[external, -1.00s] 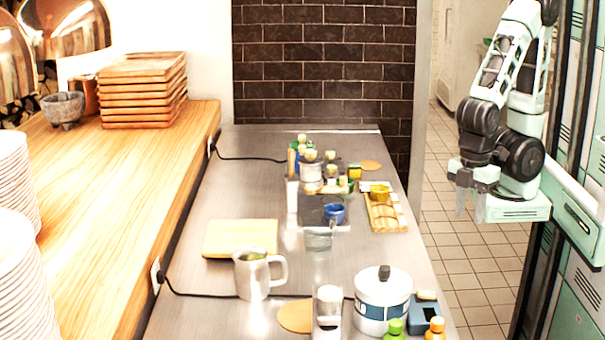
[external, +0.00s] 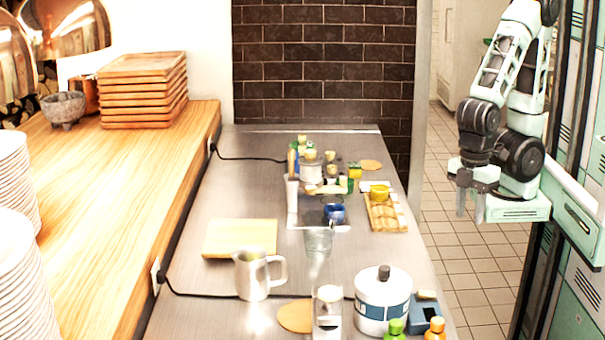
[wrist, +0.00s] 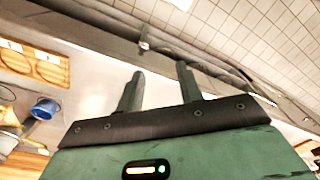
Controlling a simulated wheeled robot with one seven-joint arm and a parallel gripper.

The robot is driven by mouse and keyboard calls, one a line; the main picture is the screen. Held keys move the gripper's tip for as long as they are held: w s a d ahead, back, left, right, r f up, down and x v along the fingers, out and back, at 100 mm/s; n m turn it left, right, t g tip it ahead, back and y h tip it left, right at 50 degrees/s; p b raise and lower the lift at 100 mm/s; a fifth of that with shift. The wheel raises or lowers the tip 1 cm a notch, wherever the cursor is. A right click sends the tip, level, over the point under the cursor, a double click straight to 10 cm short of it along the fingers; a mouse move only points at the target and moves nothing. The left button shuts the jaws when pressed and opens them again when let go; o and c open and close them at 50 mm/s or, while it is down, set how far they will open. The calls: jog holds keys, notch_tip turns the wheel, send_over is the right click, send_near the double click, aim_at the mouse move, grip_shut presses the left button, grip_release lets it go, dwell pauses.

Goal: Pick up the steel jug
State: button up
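The steel jug (external: 254,275) stands upright on the steel counter (external: 200,290) in the external view, with its handle to the right. It is next to the near edge of a pale wooden board. My gripper (external: 470,211) hangs to the right of the counter, above the tiled floor and well away from the jug. Its two fingers are apart with nothing between them. In the wrist view my gripper (wrist: 160,80) is also open and empty. I cannot make out the jug in that view.
A white pot (external: 383,303), a clear glass (external: 318,243), a grater-like steel item (external: 327,312) and small bottles (external: 437,328) share the counter. The wooden board (external: 240,239) lies behind the jug. A black cable (external: 190,294) runs by it. Stacked plates (external: 20,285) stand at left.

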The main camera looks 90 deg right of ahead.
jog(key=o, duration=0.6)
jog(key=shift+o, duration=0.2)
notch_tip(320, 180, up, 9)
jog(key=n+y+p, duration=0.1)
jog(key=n+p, duration=0.6)
jog(key=n, duration=0.4)
send_over(277, 253)
jog(key=d, duration=0.3)
jog(key=shift+a+f+p, duration=0.45)
jog(key=shift+f+p, duration=0.65)
jog(key=shift+f, duration=1.8)
jog(key=shift+a+f+p, duration=0.4)
jog(key=shift+f+p, duration=0.7)
jog(key=shift+f, duration=1.8)
jog(key=shift+a+f+p, duration=0.45)
jog(key=shift+f+p, duration=0.65)
jog(key=shift+f, duration=1.8)
